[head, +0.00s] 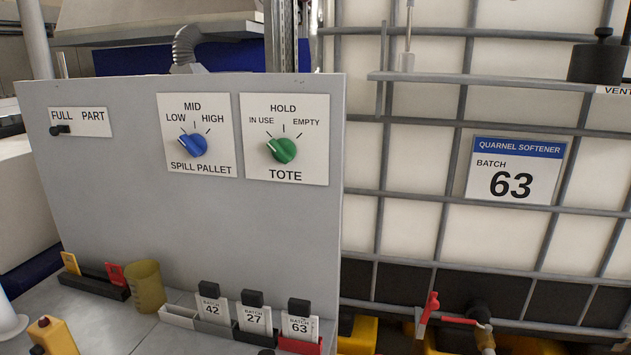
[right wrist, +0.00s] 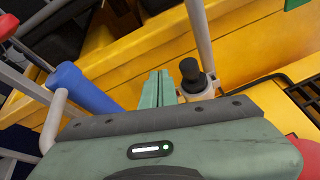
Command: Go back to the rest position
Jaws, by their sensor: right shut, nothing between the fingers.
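My right gripper (right wrist: 158,88) shows in the right wrist view, its two green fingers shut together with nothing between them. It is over a yellow structure (right wrist: 125,50). A black-knobbed part (right wrist: 190,72) stands just right of the fingertips, and a blue cylinder (right wrist: 85,88) lies to their left. I cannot tell whether the fingers touch anything. Neither gripper shows in the head view, and my left gripper is in no view.
A grey panel (head: 100,200) carries a blue knob (head: 193,146), a green knob (head: 281,149) and a small black slider (head: 60,130). Batch tags 42, 27 and 63 stand below, beside an amber cup (head: 145,287). A caged tote (head: 420,230) labelled Batch 63 (head: 513,170) fills the right.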

